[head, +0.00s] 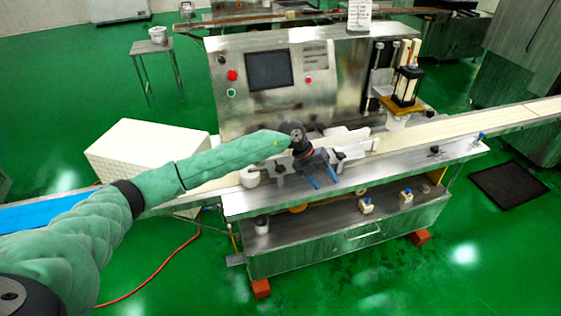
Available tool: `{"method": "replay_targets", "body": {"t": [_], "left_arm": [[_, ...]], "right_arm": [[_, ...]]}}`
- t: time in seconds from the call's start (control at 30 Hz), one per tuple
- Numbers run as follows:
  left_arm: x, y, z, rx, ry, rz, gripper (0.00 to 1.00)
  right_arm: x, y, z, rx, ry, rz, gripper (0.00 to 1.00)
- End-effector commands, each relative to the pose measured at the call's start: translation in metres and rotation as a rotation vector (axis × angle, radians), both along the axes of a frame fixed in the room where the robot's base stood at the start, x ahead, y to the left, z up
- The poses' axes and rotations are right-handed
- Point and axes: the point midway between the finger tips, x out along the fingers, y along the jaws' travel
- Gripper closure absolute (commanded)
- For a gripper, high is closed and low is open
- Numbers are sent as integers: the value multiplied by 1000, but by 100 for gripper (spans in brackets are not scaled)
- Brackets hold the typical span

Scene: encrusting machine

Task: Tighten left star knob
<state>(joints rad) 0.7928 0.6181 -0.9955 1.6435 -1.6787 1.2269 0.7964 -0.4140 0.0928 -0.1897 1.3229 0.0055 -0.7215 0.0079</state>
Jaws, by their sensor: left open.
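My left gripper (323,179) is over the front of the encrusting machine's (282,112) conveyor deck, its two blue fingers pointing down and apart. Nothing shows between them. A small dark knob-like part (280,169) stands on the deck just left of the gripper, and a similar one (340,156) stands just right of it. They are too small to tell whether either is star-shaped. The gripper appears apart from both, though depth is hard to judge. The wrist hides part of the deck behind it. My right gripper is not in view.
A screen (270,71) and red button (232,75) are on the upright panel. The conveyor belt (480,125) runs off to the right. A lower shelf (330,216) holds small parts. Green floor in front is clear.

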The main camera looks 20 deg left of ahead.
Motion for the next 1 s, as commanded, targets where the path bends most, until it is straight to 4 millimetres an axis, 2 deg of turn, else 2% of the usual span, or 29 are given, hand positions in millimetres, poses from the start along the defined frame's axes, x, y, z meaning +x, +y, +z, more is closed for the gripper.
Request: {"method": "replay_targets", "body": {"t": [0.03, 0.2, 0.3, 0.4, 0.53, 0.67, 0.77, 1.0], "left_arm": [[11, 24, 10, 101, -12, -5, 44], [34, 97, 33, 404, -23, 17, 44], [43, 129, 47, 531, -25, 43, 44], [48, 150, 57, 609, -24, 64, 44], [50, 161, 61, 653, -24, 77, 44], [50, 162, 55, 657, -21, 78, 44], [50, 162, 45, 656, -20, 77, 44], [49, 161, 15, 654, -21, 76, 44]], "right_arm": [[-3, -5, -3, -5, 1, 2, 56], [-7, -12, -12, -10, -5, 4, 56], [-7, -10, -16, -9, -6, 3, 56], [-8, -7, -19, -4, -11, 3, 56], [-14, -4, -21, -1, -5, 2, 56], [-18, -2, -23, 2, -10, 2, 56], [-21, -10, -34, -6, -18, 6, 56], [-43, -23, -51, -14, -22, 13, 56]]}}
